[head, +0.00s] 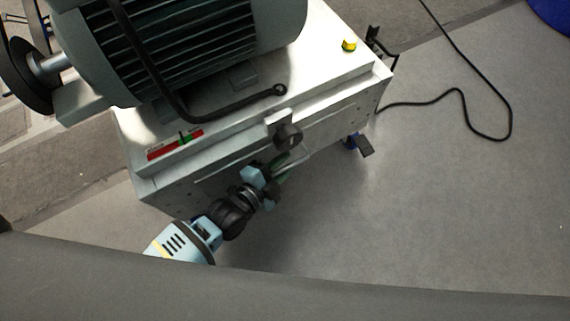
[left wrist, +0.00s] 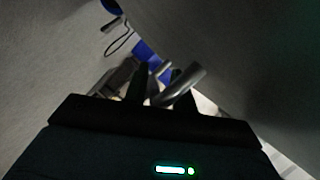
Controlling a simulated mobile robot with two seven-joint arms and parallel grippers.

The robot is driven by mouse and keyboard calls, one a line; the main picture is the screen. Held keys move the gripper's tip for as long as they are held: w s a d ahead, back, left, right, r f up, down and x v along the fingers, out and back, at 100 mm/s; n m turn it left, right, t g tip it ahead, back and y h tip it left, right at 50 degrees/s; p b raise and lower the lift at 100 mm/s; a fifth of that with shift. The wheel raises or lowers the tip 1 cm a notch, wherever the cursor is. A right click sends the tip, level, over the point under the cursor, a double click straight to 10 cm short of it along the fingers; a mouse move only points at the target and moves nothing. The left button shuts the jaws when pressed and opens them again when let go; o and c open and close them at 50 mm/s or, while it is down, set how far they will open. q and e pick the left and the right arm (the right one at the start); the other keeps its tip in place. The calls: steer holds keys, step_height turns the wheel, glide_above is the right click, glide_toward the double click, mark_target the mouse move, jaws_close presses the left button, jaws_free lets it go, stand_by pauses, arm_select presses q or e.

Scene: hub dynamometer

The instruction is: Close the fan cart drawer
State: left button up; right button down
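The fan cart (head: 215,143) is a pale metal box with a big grey motor on top. The drawer front (head: 335,122) is on its near side, and it looks about flush with the body; any small gap is hard to tell. A bar handle (head: 292,163) stands out from it. My left gripper (head: 273,180) is at this handle, low at the front. In the left wrist view its two dark fingers (left wrist: 160,88) are apart, and the grey handle bar (left wrist: 182,86) crosses between them and over the right finger. Contact is unclear. My right gripper is not in view.
A dark knob (head: 288,136) sits on the cart's front above the handle. A caster (head: 358,145) shows below the right end. A black cable (head: 465,105) lies on the floor at right. The floor in front is otherwise clear.

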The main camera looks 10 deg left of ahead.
arm_select(q)
steer(key=shift+o, duration=0.3)
steer(key=shift+s+a+r+p, duration=0.1)
steer(key=shift+s+a+p, duration=0.2)
steer(key=shift+s, duration=0.2)
steer(key=p+v, duration=0.2)
steer(key=v, duration=0.4)
steer(key=shift+w+r+p, duration=0.1)
steer(key=shift+p, duration=0.25)
steer(key=shift+s+a, duration=0.2)
steer(key=shift+s, duration=0.1)
